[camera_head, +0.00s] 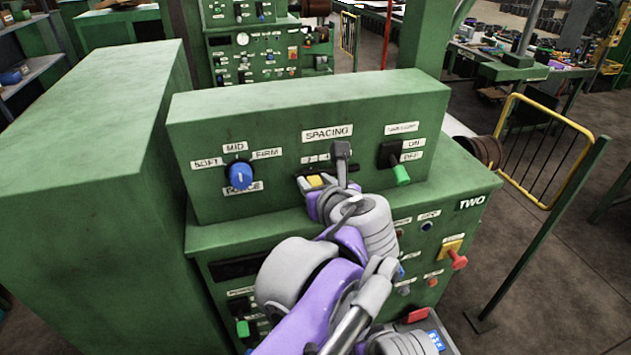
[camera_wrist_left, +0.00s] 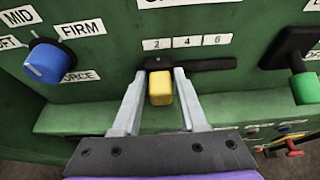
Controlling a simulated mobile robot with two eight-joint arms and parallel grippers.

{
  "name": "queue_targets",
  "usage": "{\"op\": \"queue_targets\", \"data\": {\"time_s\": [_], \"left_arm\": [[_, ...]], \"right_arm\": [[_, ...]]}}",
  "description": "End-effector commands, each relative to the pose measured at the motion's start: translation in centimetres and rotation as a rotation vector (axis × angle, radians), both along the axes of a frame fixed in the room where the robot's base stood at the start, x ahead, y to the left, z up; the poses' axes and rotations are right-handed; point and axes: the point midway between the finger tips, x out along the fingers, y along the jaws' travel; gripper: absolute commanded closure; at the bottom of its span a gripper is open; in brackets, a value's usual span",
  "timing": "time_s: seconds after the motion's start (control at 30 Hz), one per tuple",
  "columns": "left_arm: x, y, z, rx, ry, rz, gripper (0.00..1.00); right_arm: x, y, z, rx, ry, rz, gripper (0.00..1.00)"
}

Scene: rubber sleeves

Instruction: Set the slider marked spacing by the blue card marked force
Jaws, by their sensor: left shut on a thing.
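The spacing slider is a black slot with a yellow knob (camera_wrist_left: 160,88), under the labels 2, 4 and 6. The knob stands at the left end, under the 2. My left gripper (camera_wrist_left: 159,78) is shut on it, one finger on each side. In the head view the yellow knob (camera_head: 314,181) is partly hidden by my left arm. A blue dial marked force (camera_head: 240,176) is left of the slider, with soft, mid and firm labels around it. It also shows in the left wrist view (camera_wrist_left: 47,62). Its exact pointing is unclear.
A black switch with a green tip (camera_head: 401,175) is right of the slider, by on and off labels. A green ledge (camera_wrist_left: 100,118) runs below the slot. A red-tipped lever (camera_head: 458,260) sticks out of the lower panel.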

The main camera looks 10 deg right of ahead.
Motion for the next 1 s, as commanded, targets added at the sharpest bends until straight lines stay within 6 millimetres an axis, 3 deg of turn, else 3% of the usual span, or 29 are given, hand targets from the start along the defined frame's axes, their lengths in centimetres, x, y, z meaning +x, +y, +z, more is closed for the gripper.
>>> {"op": "queue_targets", "data": {"time_s": [0.8, 1.0], "left_arm": [[0.0, 0.0, 0.0, 0.000, -0.001, 0.000, 1.00], [0.1, -1.0, 0.1, 0.000, -0.001, -0.001, 1.00]], "right_arm": [[0.0, 0.0, 0.0, 0.000, 0.000, 0.000, 0.20], [0.2, 0.0, 0.4, 0.000, -0.003, 0.000, 0.20]]}}
